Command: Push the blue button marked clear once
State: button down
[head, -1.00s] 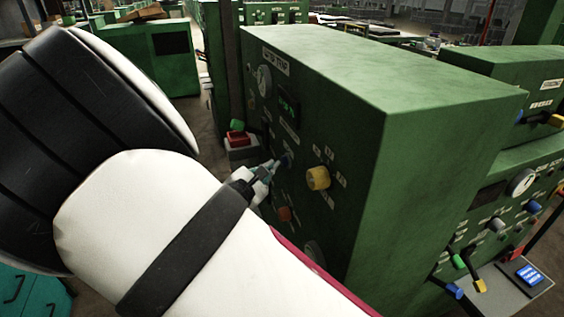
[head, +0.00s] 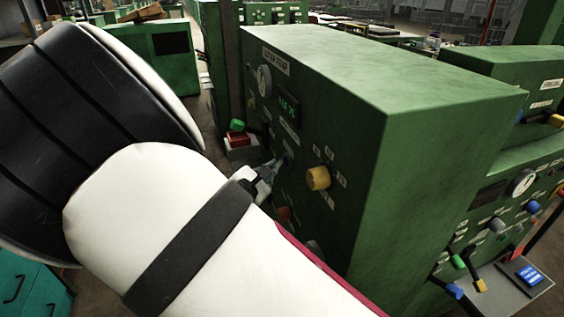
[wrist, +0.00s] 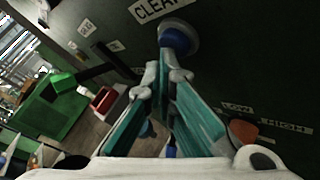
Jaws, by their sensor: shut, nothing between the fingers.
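The blue button (wrist: 178,40) sits on the dark green panel in the wrist view, just below a white label reading CLEAR (wrist: 155,8). In the head view the button (head: 288,157) is a small blue spot on the panel's front. My gripper (wrist: 165,74) has teal fingers with pale tips, brought together and empty. Its tips are at the lower edge of the button in the wrist view; I cannot tell whether they touch it. In the head view my gripper (head: 276,165) points at the panel beside the button, and my arm hides part of the panel.
A yellow knob (head: 318,178) sticks out of the panel to the right of my gripper. An orange knob (wrist: 243,131) is lower down. A green lit display (head: 289,106) is above the button.

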jog(key=shift+s+a, duration=0.2)
jog(key=shift+a, duration=0.5)
jog(key=shift+s+a+p, duration=0.15)
jog(key=shift+s+a, duration=0.1)
jog(key=shift+a, duration=0.55)
jog(key=shift+s+a+p, duration=0.1)
jog(key=shift+s+a, duration=0.1)
jog(key=shift+a, duration=0.6)
jog(key=shift+s+a+p, duration=0.15)
jog(key=shift+s+a, duration=0.1)
jog(key=shift+a, duration=0.55)
jog(key=shift+r, duration=0.1)
